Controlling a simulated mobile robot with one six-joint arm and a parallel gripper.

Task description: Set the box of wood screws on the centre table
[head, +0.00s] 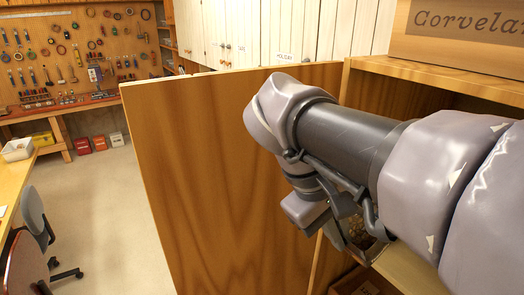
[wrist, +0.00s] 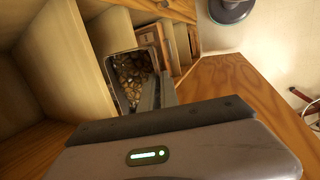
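An open metal box (wrist: 110,66) filled with small brownish metal pieces stands among the cabinet's shelves in the wrist view; I cannot read a label on it. In the head view, part of what looks like the same box (head: 376,249) shows below my arm. My gripper (wrist: 160,88) reaches into the cabinet, its grey fingers at the box's right wall. The fingers look close together, but whether they clamp the wall is not clear. A wooden table top (head: 22,180) shows at the left edge of the head view; I cannot tell whether it is the centre table.
A large wooden door (head: 220,190) stands open beside my arm. A lettered wooden crate (head: 460,35) sits on the cabinet top. A white bin (head: 17,150) is on the left table, with chairs (head: 35,215) near it. The floor (head: 105,215) between table and door is clear.

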